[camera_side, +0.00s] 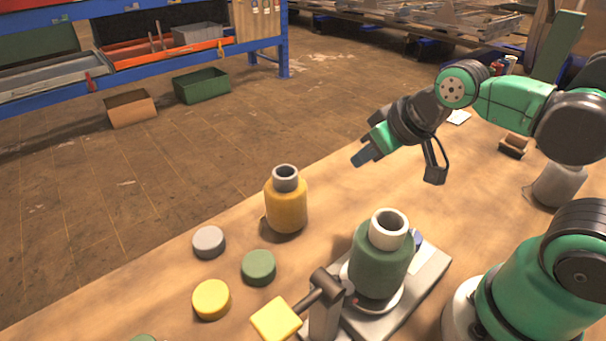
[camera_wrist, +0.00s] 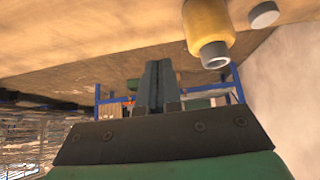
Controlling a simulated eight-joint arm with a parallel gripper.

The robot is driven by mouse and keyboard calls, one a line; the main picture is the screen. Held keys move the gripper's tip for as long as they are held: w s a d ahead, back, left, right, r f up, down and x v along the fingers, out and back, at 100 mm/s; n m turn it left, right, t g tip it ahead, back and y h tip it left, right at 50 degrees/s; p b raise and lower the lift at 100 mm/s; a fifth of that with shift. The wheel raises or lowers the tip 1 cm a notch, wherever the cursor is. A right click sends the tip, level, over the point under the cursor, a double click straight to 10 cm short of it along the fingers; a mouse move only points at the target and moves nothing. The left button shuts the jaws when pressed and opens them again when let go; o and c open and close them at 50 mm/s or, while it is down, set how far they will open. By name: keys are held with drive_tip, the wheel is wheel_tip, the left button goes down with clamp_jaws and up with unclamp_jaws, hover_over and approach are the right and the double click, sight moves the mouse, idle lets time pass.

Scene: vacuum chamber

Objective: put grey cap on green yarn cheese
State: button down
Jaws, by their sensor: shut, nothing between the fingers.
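The grey cap (camera_side: 208,241) lies flat on the wooden table at the left in the side view. It also shows at the top right of the wrist view (camera_wrist: 264,14). The green yarn cheese (camera_side: 379,262) stands upright on a grey device, its pale tube (camera_side: 388,229) open at the top with no cap on it. My gripper (camera_side: 362,158) is above the table, behind the yarn cheeses in the side view and apart from both. Its fingers are shut together and empty, as the wrist view (camera_wrist: 158,86) shows. The green yarn cheese is not seen in the wrist view.
A yellow yarn cheese (camera_side: 286,205) stands between the grey cap and my gripper. A green cap (camera_side: 258,267) and a yellow cap (camera_side: 211,299) lie near the grey cap. The device (camera_side: 421,285) has a lever with a yellow square plate (camera_side: 276,320). A brown block (camera_side: 513,146) lies at the right.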

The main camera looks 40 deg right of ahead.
idle(0.3)
unclamp_jaws()
idle(0.3)
